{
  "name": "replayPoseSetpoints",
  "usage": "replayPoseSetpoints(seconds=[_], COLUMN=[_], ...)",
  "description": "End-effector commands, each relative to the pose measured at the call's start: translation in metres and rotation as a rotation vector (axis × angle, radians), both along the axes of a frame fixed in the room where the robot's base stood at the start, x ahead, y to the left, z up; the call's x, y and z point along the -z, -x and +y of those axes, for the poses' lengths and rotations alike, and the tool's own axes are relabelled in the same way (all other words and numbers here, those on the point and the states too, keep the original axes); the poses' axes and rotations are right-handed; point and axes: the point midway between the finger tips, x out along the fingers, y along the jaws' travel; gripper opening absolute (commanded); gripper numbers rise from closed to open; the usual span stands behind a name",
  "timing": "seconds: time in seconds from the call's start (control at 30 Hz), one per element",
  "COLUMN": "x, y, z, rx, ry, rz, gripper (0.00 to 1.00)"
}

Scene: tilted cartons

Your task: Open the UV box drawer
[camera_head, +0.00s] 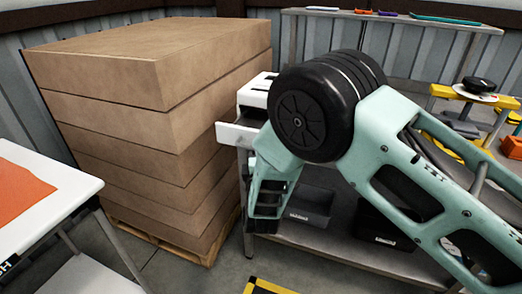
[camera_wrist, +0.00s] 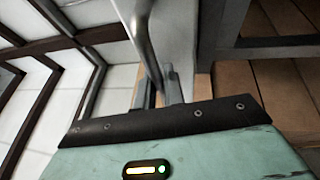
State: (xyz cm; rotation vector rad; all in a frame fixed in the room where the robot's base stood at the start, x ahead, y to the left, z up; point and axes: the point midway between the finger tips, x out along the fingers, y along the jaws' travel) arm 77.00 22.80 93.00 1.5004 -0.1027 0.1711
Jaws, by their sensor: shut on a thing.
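The UV box (camera_head: 256,92) is a white box on the metal workbench, mostly hidden behind my arm in the head view. Its white drawer (camera_head: 236,133) juts out toward the left, below the box body; how far out it is cannot be told. In the wrist view the curved grey metal handle (camera_wrist: 140,38) runs down beside a pale panel to my gripper (camera_wrist: 166,88). My gripper's dark fingers are shut on the handle. In the head view my arm's black joint and green links hide the fingers and the handle.
Stacked brown cartons (camera_head: 150,110) on a pallet stand close left of the box. A white table (camera_head: 40,205) is at the left front. The workbench's lower shelf (camera_head: 330,240) holds dark bins. A yellow stand (camera_head: 470,95) is at the right.

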Motion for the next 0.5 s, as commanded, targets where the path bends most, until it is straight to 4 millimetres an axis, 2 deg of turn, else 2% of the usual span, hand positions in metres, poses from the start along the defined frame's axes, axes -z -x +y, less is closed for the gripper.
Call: replayPoseSetpoints(seconds=[0.3,0.5], x=[0.001,0.001], y=[0.047,0.061], z=[0.017,0.022], rx=[-0.003,-0.001], ry=[0.002,0.001], rz=[0.003,0.002], gripper=[0.0,0.0])
